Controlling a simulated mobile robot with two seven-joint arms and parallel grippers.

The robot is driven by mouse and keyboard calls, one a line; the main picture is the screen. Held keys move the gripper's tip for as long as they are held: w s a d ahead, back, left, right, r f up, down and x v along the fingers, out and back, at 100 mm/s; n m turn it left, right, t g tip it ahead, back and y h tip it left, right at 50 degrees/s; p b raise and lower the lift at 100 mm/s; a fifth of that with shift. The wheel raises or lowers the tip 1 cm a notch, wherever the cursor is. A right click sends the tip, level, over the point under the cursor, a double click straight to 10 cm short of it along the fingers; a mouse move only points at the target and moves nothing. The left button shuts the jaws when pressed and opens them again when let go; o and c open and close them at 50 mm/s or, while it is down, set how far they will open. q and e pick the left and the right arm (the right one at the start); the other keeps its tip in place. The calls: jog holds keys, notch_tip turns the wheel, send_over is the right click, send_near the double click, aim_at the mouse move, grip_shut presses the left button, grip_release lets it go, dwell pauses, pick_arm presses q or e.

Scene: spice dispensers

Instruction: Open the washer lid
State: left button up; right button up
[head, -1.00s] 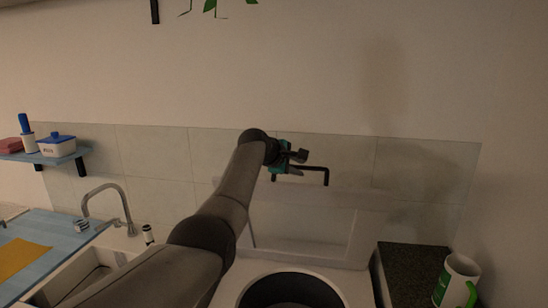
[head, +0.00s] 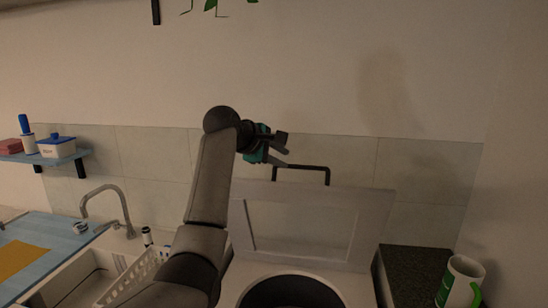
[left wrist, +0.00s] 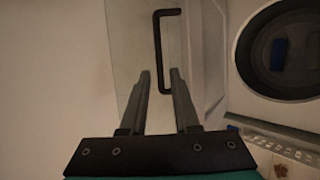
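The washer lid (head: 300,222) stands raised, leaning back by the tiled wall behind the round washer opening (head: 291,291). Its black handle (head: 301,169) is at the top edge. My left gripper (head: 284,147) is a little left of and above the handle, apart from it. In the left wrist view my left gripper (left wrist: 160,76) has its two fingers apart with nothing held between them. The handle (left wrist: 160,50) shows beyond the fingertips there, and the dark opening (left wrist: 282,52) is at the right. My right gripper is not in view.
A sink with a tap (head: 108,205) and a white basket (head: 133,277) are to the left of the washer. A green and white mug (head: 459,282) stands on the right by a dark counter top (head: 415,266). A blue shelf (head: 40,158) hangs far left.

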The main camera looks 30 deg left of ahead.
pick_arm(q)
jog(key=shift+v, duration=1.5)
